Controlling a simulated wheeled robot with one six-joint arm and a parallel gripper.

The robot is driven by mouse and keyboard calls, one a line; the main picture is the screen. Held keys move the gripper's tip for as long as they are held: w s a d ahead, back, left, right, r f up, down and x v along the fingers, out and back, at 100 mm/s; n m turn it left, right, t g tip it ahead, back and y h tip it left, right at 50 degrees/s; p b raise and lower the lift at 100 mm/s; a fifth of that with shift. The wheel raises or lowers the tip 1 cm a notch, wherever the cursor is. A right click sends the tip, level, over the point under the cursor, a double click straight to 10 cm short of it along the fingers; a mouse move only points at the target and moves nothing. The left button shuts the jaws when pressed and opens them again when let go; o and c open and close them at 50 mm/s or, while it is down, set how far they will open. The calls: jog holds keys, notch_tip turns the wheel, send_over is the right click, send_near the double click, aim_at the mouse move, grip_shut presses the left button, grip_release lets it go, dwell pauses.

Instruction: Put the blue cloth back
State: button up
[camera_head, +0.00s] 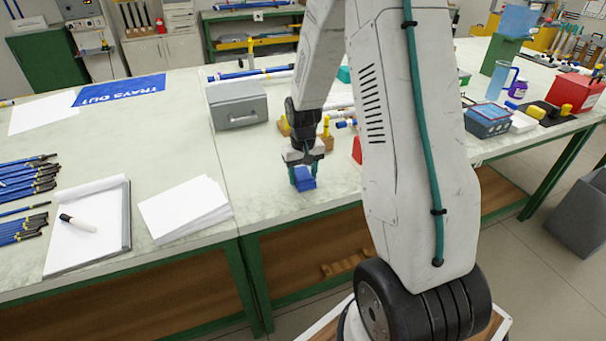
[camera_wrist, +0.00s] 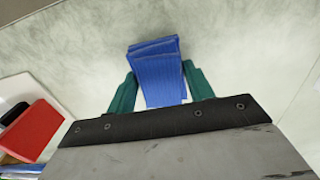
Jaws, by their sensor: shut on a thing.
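The blue cloth (camera_wrist: 157,72) is a folded bundle between the two green fingers of my gripper (camera_wrist: 158,90) in the wrist view. The fingers press on it from both sides. In the head view the blue cloth (camera_head: 305,183) hangs at the tip of my gripper (camera_head: 303,172), low over the pale bench top near its front edge. I cannot tell whether the cloth touches the bench.
A grey metal box (camera_head: 238,106) stands behind and to the left. A red object (camera_wrist: 30,130) lies at left in the wrist view.

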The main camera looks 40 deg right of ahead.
aim_at(303, 174)
jog(key=shift+f, duration=0.15)
jog(key=o, duration=0.9)
jog(key=shift+o, duration=0.2)
notch_tip(303, 174, up, 12)
jog(key=s+a+r, duration=0.6)
jog(key=r, duration=0.2)
jog(key=s+a+r+n, duration=0.1)
jog(key=s+a+r, duration=0.1)
jog(key=s, duration=0.5)
jog(key=s+a+r+n, duration=0.1)
jog(key=s+a+r, duration=0.1)
jog(key=s+a, duration=0.3)
jog(key=s+a+r+n+t, duration=0.1)
jog(key=s+a+r, duration=0.1)
jog(key=s, duration=0.7)
jog(key=shift+a+r, duration=0.25)
jog(key=shift+a, duration=0.65)
